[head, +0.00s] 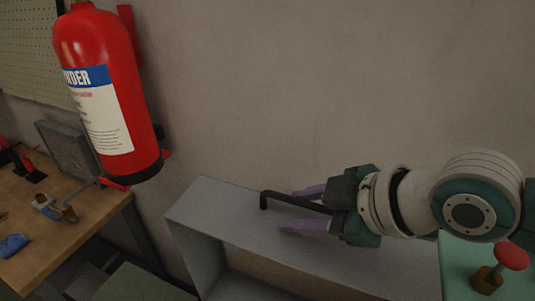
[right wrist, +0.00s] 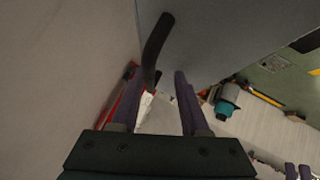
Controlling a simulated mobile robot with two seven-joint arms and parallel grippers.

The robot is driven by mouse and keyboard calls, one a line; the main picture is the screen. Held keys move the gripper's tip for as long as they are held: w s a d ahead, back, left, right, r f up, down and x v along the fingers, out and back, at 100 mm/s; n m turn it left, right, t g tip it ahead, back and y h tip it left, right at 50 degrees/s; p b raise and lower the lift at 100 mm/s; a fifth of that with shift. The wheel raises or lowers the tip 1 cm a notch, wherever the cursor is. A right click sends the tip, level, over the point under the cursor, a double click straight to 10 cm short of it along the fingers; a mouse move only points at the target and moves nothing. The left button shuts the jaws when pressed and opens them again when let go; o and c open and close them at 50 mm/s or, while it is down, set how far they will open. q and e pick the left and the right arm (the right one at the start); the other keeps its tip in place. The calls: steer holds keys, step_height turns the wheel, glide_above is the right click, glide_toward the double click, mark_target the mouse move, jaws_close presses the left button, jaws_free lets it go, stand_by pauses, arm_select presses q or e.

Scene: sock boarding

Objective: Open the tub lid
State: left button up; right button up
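A pale grey box-like unit (head: 215,214) stands against the wall in the head view, its front side open below. I cannot tell for sure whether its flat top is the tub lid. A black bent rod, like a handle (head: 285,199), lies over this top. My right gripper (head: 305,208) is over the top with its purple fingers apart, the rod running between them. In the right wrist view the rod (right wrist: 157,42) passes close to the left finger; contact is unclear. Two small purple fingers, apparently my left gripper (right wrist: 298,172), show at the lower right corner there; their opening is unclear.
A red fire extinguisher (head: 108,95) hangs on the wall at the left. A wooden workbench (head: 95,220) with tools and a blue cloth (head: 13,245) is below it. A red knob (head: 511,256) stands on a green surface (head: 460,262) at the lower right.

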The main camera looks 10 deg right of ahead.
steer(key=v, duration=1)
steer(key=shift+b, duration=0.35)
steer(key=shift+f, duration=0.1)
steer(key=shift+c, duration=0.3)
